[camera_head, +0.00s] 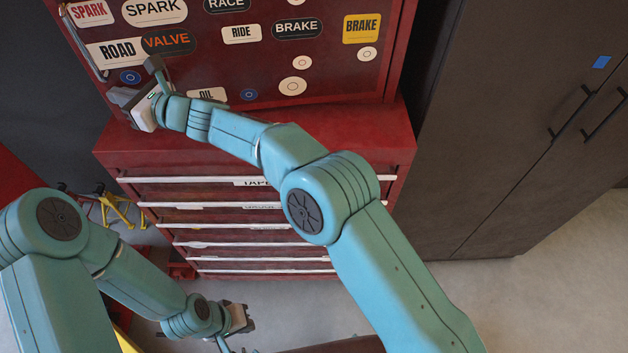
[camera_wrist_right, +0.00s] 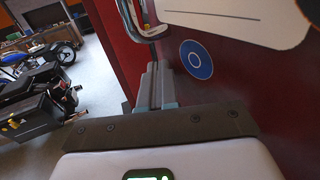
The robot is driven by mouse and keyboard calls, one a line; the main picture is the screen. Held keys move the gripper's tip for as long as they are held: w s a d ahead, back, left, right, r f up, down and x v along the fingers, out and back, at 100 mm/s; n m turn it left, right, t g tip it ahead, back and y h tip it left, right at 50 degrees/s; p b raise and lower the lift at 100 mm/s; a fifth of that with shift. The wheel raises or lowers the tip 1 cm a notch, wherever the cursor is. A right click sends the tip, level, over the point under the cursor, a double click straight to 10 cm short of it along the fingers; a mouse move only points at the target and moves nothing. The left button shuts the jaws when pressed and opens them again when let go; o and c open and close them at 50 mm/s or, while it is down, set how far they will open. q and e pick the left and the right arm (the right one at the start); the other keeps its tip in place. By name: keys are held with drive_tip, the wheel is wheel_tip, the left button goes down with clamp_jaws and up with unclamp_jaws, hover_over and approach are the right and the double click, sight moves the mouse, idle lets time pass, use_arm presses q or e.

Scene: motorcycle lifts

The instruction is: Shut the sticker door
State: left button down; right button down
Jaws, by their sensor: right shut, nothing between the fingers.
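The sticker door (camera_head: 335,80) is the dark red upper door covered in labels such as BRAKE, RIDE and VALVE. Its metal handle (camera_head: 83,45) is at the left edge, and it also shows in the right wrist view (camera_wrist_right: 153,30). The door's bottom edge slants, its left end nearer the front, so it looks ajar. My right gripper (camera_head: 118,96) is at the door's lower left edge, below the handle and a round blue sticker (camera_wrist_right: 196,59). Its fingers (camera_wrist_right: 156,84) are shut and empty; contact with the door is unclear. My left gripper (camera_head: 243,319) is low, before the drawers.
A red chest with white-edged drawers (camera_head: 260,218) stands below the door. A tall dark cabinet (camera_head: 510,110) is at the right. Yellow stands (camera_head: 118,212) are at the left. Motorcycles (camera_wrist_right: 40,85) stand farther off in the wrist view. Floor at the right is clear.

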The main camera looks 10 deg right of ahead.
drive_tip(key=shift+w+d, duration=0.1)
drive_tip(key=shift+w, duration=0.35)
drive_tip(key=shift+w, duration=0.1)
idle(0.5)
